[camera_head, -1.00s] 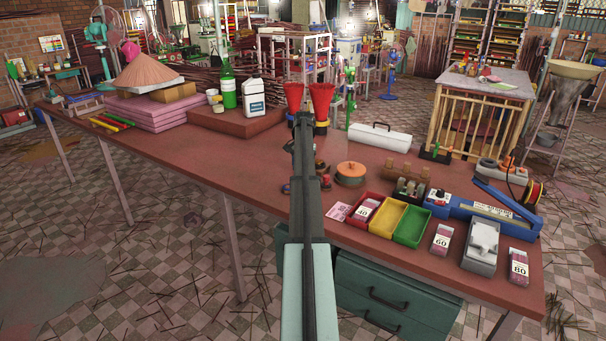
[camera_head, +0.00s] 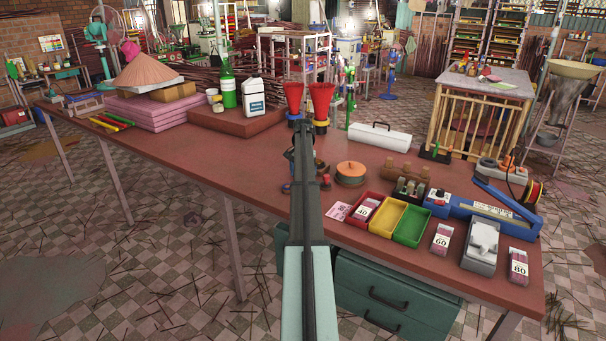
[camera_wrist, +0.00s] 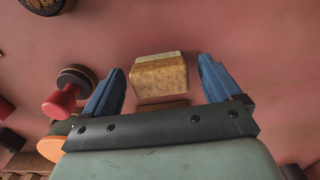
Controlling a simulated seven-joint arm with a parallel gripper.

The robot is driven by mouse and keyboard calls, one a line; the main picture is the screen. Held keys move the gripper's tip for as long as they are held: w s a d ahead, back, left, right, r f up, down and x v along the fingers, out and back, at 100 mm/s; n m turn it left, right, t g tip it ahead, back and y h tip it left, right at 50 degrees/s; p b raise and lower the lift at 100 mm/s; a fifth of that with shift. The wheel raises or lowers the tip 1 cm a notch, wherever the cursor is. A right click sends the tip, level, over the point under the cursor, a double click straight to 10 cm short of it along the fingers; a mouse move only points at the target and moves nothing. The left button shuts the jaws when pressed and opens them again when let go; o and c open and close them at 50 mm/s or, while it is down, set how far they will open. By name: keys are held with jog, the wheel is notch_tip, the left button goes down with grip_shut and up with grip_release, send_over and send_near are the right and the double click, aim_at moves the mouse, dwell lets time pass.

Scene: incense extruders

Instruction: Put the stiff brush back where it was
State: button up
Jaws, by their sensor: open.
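In the wrist view, a tan wooden block with a pale ribbed edge (camera_wrist: 160,76), which looks like the stiff brush, is on the red-brown tabletop. My gripper (camera_wrist: 162,66) is open, with one blue finger on each side of the block. Gaps show between the block and both fingers, so it is not gripped. I cannot tell how high the fingers are above the table. In the head view, my arm hides the brush and most of my gripper.
A red knob (camera_wrist: 63,101) with a dark round piece beside it is near the left finger. An orange-topped round tin (camera_head: 351,170) stands to the right of my arm. Two red funnels (camera_head: 321,97) stand behind it. Colored trays (camera_head: 411,228) lie at the front right. The table's left middle is clear.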

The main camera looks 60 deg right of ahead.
notch_tip(320, 180, up, 12)
jog(key=shift+r, duration=0.15)
dwell(0.6)
dwell(0.5)
